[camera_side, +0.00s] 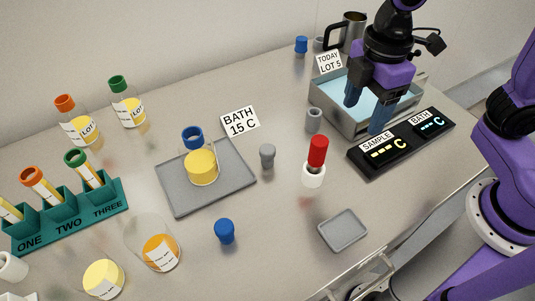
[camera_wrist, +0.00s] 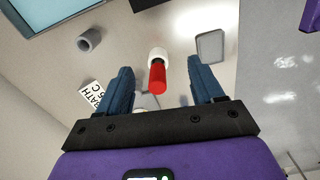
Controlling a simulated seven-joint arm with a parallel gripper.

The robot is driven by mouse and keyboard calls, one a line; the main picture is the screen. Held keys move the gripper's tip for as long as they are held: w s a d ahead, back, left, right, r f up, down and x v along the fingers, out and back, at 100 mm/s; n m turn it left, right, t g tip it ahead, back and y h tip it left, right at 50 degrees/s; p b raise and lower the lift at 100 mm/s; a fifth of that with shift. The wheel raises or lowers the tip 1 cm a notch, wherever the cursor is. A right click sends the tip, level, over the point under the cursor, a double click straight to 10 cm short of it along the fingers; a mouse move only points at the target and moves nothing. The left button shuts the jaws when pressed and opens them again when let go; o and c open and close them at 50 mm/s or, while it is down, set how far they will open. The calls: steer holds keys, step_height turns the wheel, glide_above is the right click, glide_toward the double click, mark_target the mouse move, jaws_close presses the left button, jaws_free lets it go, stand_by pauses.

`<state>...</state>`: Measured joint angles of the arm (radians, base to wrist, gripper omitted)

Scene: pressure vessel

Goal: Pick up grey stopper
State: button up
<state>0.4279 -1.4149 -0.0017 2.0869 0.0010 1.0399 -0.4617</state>
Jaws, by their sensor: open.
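The grey stopper (camera_side: 267,155) stands on the table in the side view, just right of the grey tray and left of a red-capped white piece. In the wrist view I cannot pick it out for sure; pale shapes low between the fingers are partly hidden. My gripper (camera_side: 366,103) is open and empty, with its fingers pointing down over the front side of the water bath. It is to the right of the stopper and apart from it. Its blue fingers also show in the wrist view (camera_wrist: 159,72).
The red-capped piece (camera_side: 317,152) stands upright between the fingers' line of sight in the wrist view. A hollow grey cylinder (camera_side: 313,120) stands by the bath (camera_side: 345,125). A display box (camera_side: 400,143), a small grey dish (camera_side: 343,231) and a blue stopper (camera_side: 225,231) are nearby.

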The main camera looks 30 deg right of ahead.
mark_target(266, 150)
steer(key=w+a+n, duration=0.4)
steer(key=w+a, duration=0.7)
steer(key=a, duration=0.2)
steer(key=shift+n, duration=0.3)
step_height(266, 150, down, 11)
steer(key=shift+d, duration=0.15)
steer(key=shift+a+f, duration=0.15)
steer(key=shift+f, duration=1.3)
steer(key=shift+a+f, duration=0.1)
steer(key=shift+f, duration=1.35)
steer(key=c, duration=1.1)
